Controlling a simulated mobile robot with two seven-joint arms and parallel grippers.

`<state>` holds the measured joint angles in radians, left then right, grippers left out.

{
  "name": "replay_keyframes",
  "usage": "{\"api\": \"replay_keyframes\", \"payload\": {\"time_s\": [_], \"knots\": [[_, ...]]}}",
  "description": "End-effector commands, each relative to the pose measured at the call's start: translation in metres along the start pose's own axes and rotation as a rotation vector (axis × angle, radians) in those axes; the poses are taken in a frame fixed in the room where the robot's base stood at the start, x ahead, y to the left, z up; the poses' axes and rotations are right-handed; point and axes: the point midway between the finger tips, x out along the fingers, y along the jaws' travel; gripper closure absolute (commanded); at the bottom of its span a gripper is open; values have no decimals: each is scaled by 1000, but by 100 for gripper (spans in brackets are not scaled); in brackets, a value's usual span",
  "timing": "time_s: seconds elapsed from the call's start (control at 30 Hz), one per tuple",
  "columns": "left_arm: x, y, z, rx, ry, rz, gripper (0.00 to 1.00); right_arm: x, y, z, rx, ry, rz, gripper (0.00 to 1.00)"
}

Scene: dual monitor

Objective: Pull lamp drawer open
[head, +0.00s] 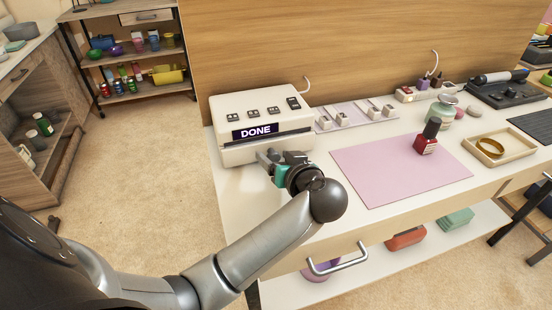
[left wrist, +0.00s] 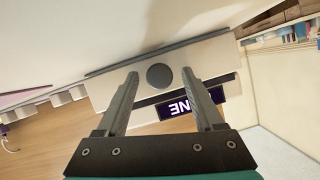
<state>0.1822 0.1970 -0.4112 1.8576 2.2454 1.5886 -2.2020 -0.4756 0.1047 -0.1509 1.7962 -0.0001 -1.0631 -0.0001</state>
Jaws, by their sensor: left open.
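The lamp is a white box (head: 262,108) on the left end of the desk. Its display (head: 255,131) reads DONE. The lamp drawer (head: 238,154) forms the lower front of the box and looks shut. In the left wrist view the drawer front has a round dark knob (left wrist: 160,76). My left gripper (head: 270,158) is at the drawer front and hides part of it. In the left wrist view its fingers (left wrist: 160,74) are open, one on each side of the knob, with gaps between. My right gripper is not in view.
A pink mat (head: 385,165) with a red bottle (head: 427,140) lies right of the lamp. A tray (head: 497,165) holds a gold ring. Floor at the left (head: 140,170) is clear.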

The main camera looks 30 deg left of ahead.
Motion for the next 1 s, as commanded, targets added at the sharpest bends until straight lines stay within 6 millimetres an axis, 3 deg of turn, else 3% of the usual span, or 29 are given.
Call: {"api": "replay_keyframes", "payload": {"time_s": [0.27, 0.83, 1.0], "knots": [[0, 0, 0, 0, 1, 0, 33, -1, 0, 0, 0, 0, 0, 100], [0, 0, 0, 0, 1, 0, 97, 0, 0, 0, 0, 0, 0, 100], [0, 0, 0, 0, 0, 0, 100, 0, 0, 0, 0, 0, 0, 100]]}}
